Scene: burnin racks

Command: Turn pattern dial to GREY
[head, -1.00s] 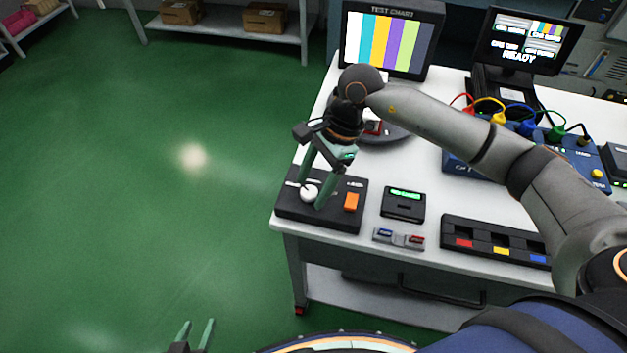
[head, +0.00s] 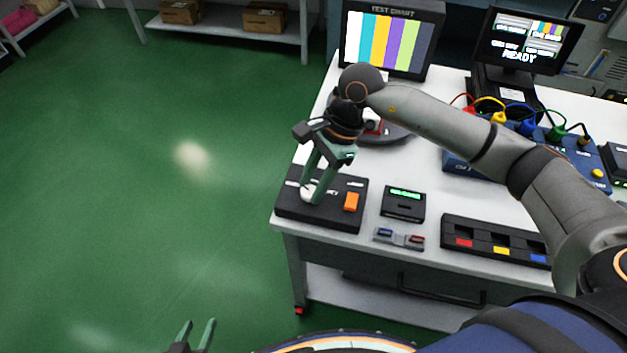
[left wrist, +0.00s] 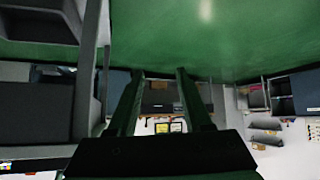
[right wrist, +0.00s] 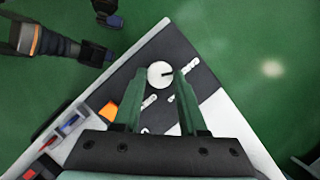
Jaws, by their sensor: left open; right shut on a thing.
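The pattern dial is a round white knob (head: 307,193) on a black control box (head: 345,212) at the table's near left corner. My right gripper (head: 313,197) reaches down from above, shut on the dial, one finger on each side in the right wrist view (right wrist: 160,80). My left gripper (head: 197,324) is open and empty over the floor, low in the head view.
An orange switch (head: 351,202) sits beside the dial on the box. A test chart monitor (head: 390,42) shows coloured bars; another screen (head: 525,42) reads READY. A small display unit (head: 403,204) and a black tray (head: 495,243) stand to the right. Green floor lies left.

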